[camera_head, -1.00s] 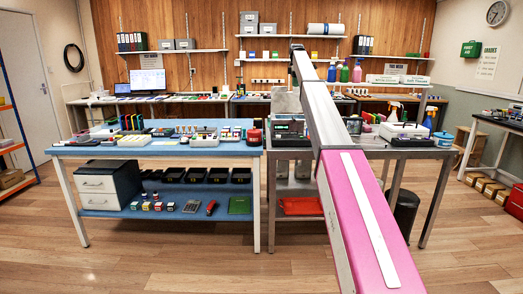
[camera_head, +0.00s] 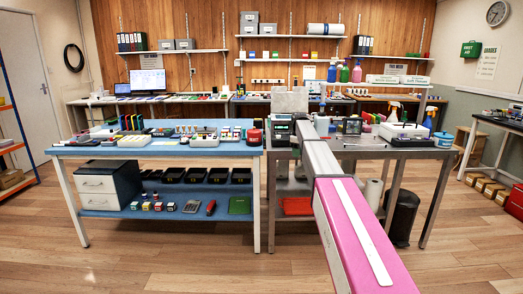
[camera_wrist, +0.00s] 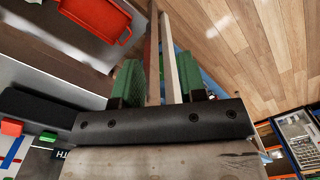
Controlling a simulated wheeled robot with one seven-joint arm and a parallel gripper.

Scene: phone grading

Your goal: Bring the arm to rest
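My gripper (camera_wrist: 157,82) shows in the wrist view with two green-padded fingers standing well apart. I see nothing held between them; a table leg shows in the gap behind. In the head view my arm stretches forward, low over the front of the grey table (camera_head: 375,153), and my gripper is hidden there.
The blue table (camera_head: 130,151) stands left of my arm, with small items on top and dark bins on its lower shelf. A red tray (camera_head: 297,206) lies under the grey table and also shows in the wrist view (camera_wrist: 100,15). A black bin (camera_head: 404,218) stands right. The front floor is clear.

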